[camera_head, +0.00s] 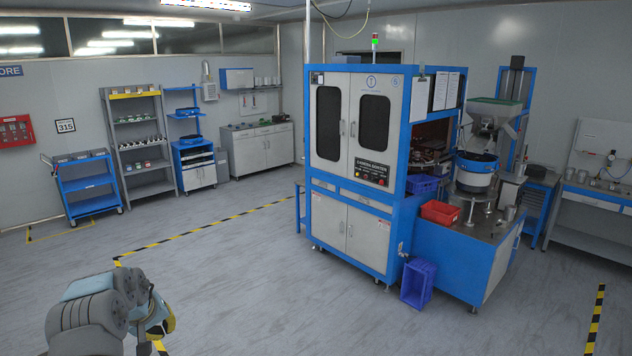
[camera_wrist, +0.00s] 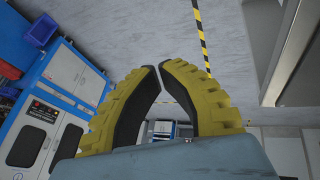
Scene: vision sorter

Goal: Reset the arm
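My gripper (camera_head: 155,318) is at the lower left in the head view, held over open floor and well apart from the blue-and-white sorter machine (camera_head: 352,150). In the wrist view, its two yellow fingers with black inner pads (camera_wrist: 159,67) curve inward and their tips come together. Nothing is held between them; floor and distant furniture show through the gap behind the tips. The sorter machine also shows tilted at the left of the wrist view (camera_wrist: 62,68).
A blue crate (camera_head: 418,283) leans by the machine's base, and a red bin (camera_head: 440,211) sits on its side table. A blue cart (camera_head: 88,185) and grey shelving (camera_head: 139,143) stand at the back left. Yellow-black tape (camera_head: 205,230) marks the floor. The floor around my gripper is clear.

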